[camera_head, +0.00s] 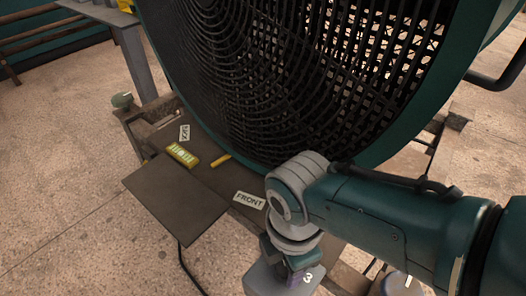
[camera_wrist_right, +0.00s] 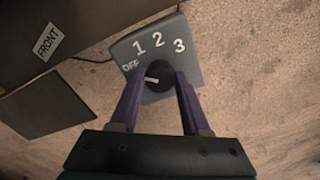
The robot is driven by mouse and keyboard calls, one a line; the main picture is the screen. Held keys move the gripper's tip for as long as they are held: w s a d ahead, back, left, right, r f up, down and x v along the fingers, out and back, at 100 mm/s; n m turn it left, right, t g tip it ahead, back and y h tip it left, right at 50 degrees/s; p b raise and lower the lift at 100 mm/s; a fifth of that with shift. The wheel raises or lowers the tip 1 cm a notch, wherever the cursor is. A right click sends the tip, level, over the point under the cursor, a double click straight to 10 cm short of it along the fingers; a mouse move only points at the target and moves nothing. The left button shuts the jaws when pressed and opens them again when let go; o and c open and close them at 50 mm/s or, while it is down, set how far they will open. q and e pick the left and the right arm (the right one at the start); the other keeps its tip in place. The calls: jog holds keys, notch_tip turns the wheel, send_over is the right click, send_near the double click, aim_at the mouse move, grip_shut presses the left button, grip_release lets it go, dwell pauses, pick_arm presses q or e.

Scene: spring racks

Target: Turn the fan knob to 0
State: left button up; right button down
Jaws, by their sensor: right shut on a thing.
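The fan knob (camera_wrist_right: 158,86) is black and round with a white pointer mark. It sits on a grey switch plate (camera_wrist_right: 195,67) labelled OFF, 1, 2 and 3; I see no 0. The pointer points left, roughly toward the OFF side. My right gripper (camera_wrist_right: 159,77) has its two purple fingers on either side of the knob, shut on it. In the head view my right gripper (camera_head: 296,273) reaches down to the switch plate (camera_head: 262,281), where the 3 shows beside it; the knob is hidden there. My left gripper is not in view.
A large fan (camera_head: 255,75) with a black grille and teal rim stands behind the switch plate.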

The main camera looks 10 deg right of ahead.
jog(key=shift+n, duration=0.7)
jog(key=shift+c, duration=1.8)
grip_release()
notch_tip(320, 180, up, 9)
jog(key=p, duration=0.7)
jog(key=shift+r, duration=0.45)
